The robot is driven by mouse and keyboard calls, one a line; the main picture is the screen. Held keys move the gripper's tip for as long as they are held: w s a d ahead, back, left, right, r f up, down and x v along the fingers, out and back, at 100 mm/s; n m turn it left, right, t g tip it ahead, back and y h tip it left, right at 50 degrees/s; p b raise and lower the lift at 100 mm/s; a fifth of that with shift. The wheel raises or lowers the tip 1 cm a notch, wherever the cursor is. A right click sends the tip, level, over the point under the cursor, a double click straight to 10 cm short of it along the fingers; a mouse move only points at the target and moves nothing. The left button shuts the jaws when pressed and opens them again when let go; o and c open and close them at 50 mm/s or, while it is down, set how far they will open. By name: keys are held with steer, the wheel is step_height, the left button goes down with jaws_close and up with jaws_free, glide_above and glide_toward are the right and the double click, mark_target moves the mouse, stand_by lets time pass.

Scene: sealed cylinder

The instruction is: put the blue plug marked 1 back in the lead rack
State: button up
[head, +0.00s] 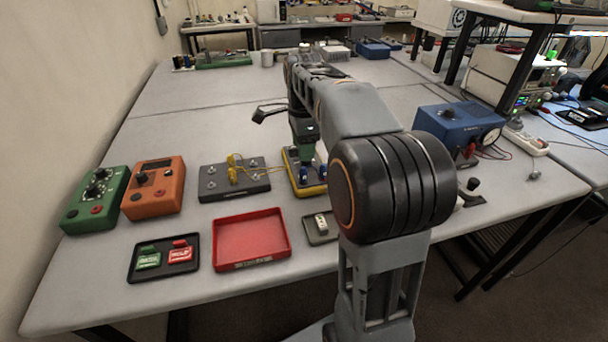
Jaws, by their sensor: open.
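My gripper (304,157) points down over a yellow-edged block (307,191) in the middle of the table. Small blue plugs (304,174) show on this block, directly below the gripper tips. The gripper is open; whether its fingers stand around a plug or just above it cannot be told. The number 1 is too small to read on any plug. A dark grey block (217,188) with metal terminals and yellow plugs and leads (236,163) lies just to the left. I cannot tell for certain which piece is the lead rack; my arm hides part of the table behind it.
Orange (152,198) and green (89,213) boxes stand left. A blue meter box (448,127) stands right. The table behind is largely clear.

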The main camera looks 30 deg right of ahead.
mark_target(303, 168)
steer(key=shift+f+b, duration=3.55)
steer(key=shift+f, duration=0.95)
steer(key=shift+p, duration=0.5)
steer(key=shift+c, duration=0.3)
jaws_close()
steer(key=shift+r, duration=0.2)
steer(key=shift+r+p, duration=2.75)
steer(key=shift+r, duration=0.1)
